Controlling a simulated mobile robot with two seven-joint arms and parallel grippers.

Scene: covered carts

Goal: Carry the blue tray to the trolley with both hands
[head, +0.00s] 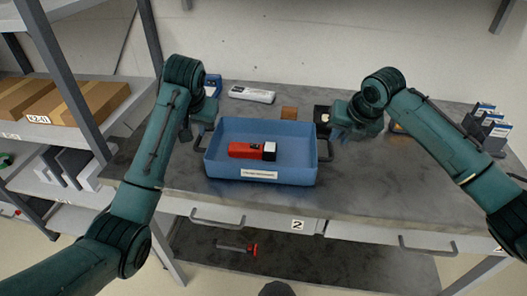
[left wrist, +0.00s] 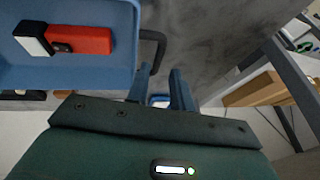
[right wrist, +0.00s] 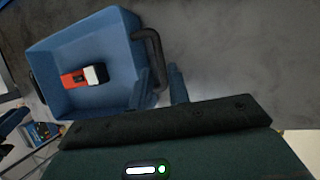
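The blue tray (head: 262,182) sits on the grey worktop, with a red and white item (head: 250,151) inside and a label on its front wall. A dark handle stands at each end. My left gripper (head: 198,126) is beside the tray's left handle (left wrist: 160,48); its two fingers are apart with nothing clearly between them. My right gripper (head: 340,132) is beside the right handle (right wrist: 156,48); its fingers are also apart, with the handle just ahead of them. No trolley can be clearly made out.
The worktop (head: 385,195) has drawers with handles below. A shelf with cardboard boxes (head: 75,97) is at the left.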

